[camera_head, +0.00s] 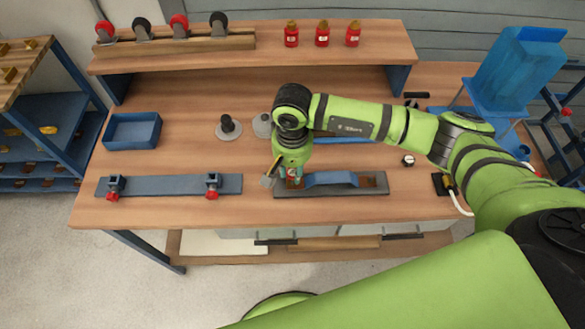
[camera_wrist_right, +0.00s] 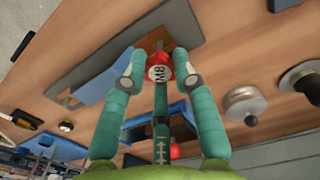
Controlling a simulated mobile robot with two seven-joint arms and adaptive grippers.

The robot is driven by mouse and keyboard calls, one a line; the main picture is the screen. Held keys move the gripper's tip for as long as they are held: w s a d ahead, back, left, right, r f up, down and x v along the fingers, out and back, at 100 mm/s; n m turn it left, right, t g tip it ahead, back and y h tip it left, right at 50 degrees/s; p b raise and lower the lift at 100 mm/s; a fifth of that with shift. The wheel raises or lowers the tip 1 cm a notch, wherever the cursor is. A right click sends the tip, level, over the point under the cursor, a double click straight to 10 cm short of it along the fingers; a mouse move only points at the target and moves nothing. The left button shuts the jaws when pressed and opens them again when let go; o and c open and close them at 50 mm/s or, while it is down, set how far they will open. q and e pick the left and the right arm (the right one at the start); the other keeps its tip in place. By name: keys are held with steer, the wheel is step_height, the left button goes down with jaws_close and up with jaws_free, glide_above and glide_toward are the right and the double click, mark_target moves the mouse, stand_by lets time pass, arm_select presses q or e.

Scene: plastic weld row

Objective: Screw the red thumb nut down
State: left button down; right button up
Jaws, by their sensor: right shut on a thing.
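My right gripper (camera_head: 289,178) points down over the left end of a dark grey plate (camera_head: 330,193) on the bench. A blue raised part (camera_head: 331,179) lies along that plate, right of the gripper. In the right wrist view, the teal fingers of my right gripper (camera_wrist_right: 159,72) are closed on the red thumb nut (camera_wrist_right: 158,66), one on each side. A white-marked face of the nut shows. The plate (camera_wrist_right: 190,22) is just behind it, and a brown patch shows beside the nut. The fingers hide how far the nut sits from the plate. My left gripper is not in view.
Left of the plate lies a grey bar (camera_head: 160,185) with two red-knobbed clamps. A blue tray (camera_head: 131,131) and a dark-knobbed round weight (camera_head: 228,128) stand behind. Red bottles (camera_head: 322,34) stand on the shelf. A blue stand (camera_head: 512,70) is at the right.

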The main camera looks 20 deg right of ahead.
mark_target(292, 174)
steer(key=shift+b, duration=0.35)
stand_by(0.7)
steer(key=shift+f, duration=0.1)
steer(key=shift+f+b, duration=0.6)
steer(key=shift+b, duration=0.35)
steer(key=shift+b, duration=0.4)
steer(key=shift+f, duration=0.1)
stand_by(0.5)
steer(key=shift+f+b, duration=0.3)
steer(key=shift+b, duration=0.4)
steer(key=shift+b, duration=0.45)
stand_by(0.4)
